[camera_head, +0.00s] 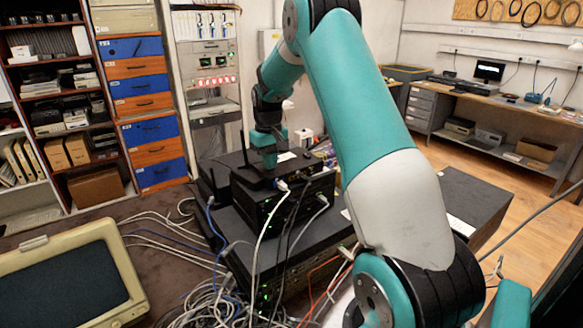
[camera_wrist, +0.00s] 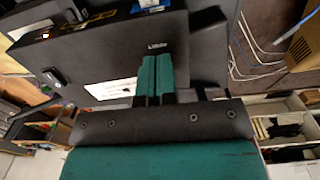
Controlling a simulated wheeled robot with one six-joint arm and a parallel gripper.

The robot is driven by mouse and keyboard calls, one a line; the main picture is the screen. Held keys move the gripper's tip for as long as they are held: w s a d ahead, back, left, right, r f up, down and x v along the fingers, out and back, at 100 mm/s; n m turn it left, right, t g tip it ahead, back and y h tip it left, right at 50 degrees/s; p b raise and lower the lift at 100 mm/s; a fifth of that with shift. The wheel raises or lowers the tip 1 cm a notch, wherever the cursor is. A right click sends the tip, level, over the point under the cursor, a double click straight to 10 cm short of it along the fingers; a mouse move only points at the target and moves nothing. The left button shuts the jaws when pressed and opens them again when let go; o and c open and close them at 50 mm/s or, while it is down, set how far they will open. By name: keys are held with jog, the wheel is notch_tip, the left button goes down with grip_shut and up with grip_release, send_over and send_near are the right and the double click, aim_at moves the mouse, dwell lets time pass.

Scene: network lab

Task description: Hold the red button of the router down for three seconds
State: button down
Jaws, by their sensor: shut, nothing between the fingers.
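The router (camera_head: 295,168) is a black box with upright antennas, on top of a stack of dark network devices. It also shows in the wrist view (camera_wrist: 105,62) as a dark surface with a white label. My gripper (camera_head: 270,162) points down at the router's top, toward its back left. In the wrist view its two teal fingers (camera_wrist: 154,60) are shut together with nothing between them. The fingertips are at or just above the router's surface, beside a small white marking; I cannot tell whether they touch. I see no red button; the fingers may hide it.
Light and dark cables (camera_head: 285,215) hang from the stack's front and lie tangled on the table. An old beige monitor (camera_head: 75,275) stands at the front left. Shelves and drawers (camera_head: 145,115) line the back. A workbench (camera_head: 500,105) stands at the right beyond open floor.

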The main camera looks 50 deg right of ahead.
dwell(0.3)
jog(key=shift+r+p, duration=2.1)
jog(key=shift+r, duration=0.45)
jog(key=shift+a, duration=0.1)
jog(key=s+a+r+n+t+y+b, duration=0.1)
jog(key=s+a+r+n+b, duration=0.15)
jog(key=a, duration=0.85)
jog(key=s+a+r+n+y+b, duration=0.15)
jog(key=s+a, duration=0.25)
jog(key=a, duration=0.7)
jog(key=s+a+n+y+b, duration=0.1)
jog(key=s+a+n, duration=0.2)
jog(key=s+a, duration=0.4)
jog(key=s+a+n+g+b, duration=0.1)
jog(key=s+a+n, duration=0.1)
jog(key=s+a, duration=0.6)
jog(key=s, duration=0.7)
jog(key=shift+a+n+y, duration=0.2)
jog(key=shift+n+y, duration=0.15)
jog(key=shift+n, duration=0.05)
